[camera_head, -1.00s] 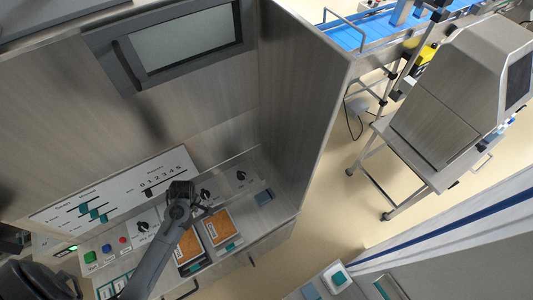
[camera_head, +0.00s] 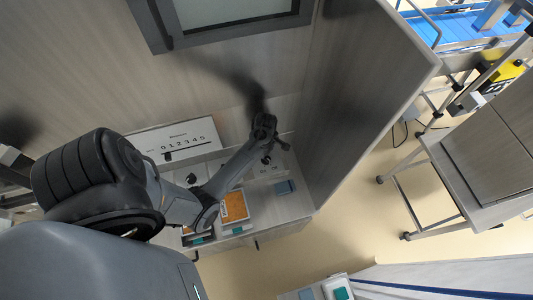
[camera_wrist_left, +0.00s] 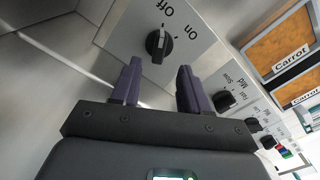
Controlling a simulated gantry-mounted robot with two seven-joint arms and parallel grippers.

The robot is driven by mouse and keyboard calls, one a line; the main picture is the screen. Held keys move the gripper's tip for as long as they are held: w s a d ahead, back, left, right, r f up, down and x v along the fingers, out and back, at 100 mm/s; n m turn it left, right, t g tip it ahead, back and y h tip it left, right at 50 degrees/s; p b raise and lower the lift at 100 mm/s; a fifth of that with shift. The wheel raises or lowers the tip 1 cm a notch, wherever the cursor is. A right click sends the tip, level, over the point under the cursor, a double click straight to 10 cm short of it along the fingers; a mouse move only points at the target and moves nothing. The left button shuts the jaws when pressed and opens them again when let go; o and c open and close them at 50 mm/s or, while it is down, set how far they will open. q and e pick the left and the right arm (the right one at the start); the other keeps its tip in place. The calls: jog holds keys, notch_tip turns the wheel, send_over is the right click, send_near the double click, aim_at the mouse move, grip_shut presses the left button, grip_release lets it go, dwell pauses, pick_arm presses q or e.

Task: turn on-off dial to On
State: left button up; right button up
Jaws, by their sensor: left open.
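The on-off dial (camera_wrist_left: 158,44) is a black knob on a light panel plate in the left wrist view, with "Off" and "On" printed beside it. Its white mark is at the top of the knob and appears to point toward the "Off" side. My left gripper (camera_wrist_left: 160,65) is open, with its two dark fingers on either side of the space just below the dial. The fingers appear apart from the knob. In the head view my left gripper (camera_head: 268,155) is over the right end of the control panel and hides part of it. My right gripper is not in view.
A "Fast/Slow" knob (camera_wrist_left: 224,101) sits right of the fingers. Orange carrot label panels (camera_wrist_left: 281,45) lie farther right. A tall metal side wall (camera_head: 365,85) stands right of the panel. A number scale (camera_head: 182,144) is left of my arm.

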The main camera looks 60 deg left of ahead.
aim_at(266, 159)
pick_arm(q)
notch_tip(266, 159, down, 7)
jog(key=shift+r+b, duration=0.2)
jog(key=shift+b, duration=0.2)
grip_shut()
